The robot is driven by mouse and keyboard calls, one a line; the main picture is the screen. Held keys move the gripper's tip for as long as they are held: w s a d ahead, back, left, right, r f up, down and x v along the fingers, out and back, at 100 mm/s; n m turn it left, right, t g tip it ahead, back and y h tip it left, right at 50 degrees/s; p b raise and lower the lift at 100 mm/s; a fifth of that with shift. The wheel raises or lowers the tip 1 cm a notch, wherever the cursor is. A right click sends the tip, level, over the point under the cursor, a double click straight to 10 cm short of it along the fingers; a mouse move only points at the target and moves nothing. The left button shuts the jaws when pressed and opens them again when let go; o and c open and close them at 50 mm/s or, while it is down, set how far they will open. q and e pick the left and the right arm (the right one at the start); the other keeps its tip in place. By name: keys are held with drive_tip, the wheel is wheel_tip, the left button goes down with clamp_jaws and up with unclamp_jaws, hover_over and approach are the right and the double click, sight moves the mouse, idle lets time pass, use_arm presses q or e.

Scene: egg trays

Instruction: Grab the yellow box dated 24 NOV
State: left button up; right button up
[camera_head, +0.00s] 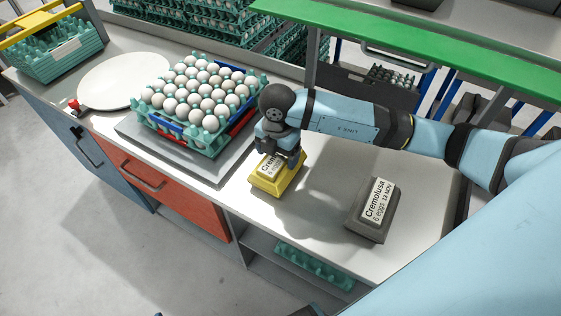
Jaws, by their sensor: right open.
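A yellow egg box (275,187) with a white label stands on the white counter, right of the egg tray. Its label is partly hidden by my right gripper, so its date cannot be read. My right gripper (282,158) is directly above the yellow box, with its open fingers at the box's upper part; whether they touch it cannot be told. A grey egg box (365,223) with a label reading "Cremolusa 6 eggs 13 NOV" stands to the right on the counter. My left gripper is not in view.
A stack of trays full of white eggs (222,141) stands on a grey plate (130,128) left of the yellow box. A white round disc (118,82) and a teal crate (58,62) lie farther left. Green-edged shelving (430,40) runs behind the arm.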

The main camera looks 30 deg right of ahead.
drive_tip(key=shift+s+a, duration=0.1)
drive_tip(key=shift+a, duration=0.05)
drive_tip(key=shift+c, duration=0.7)
clamp_jaws()
drive_tip(key=shift+r, duration=0.1)
drive_tip(key=shift+r, duration=0.15)
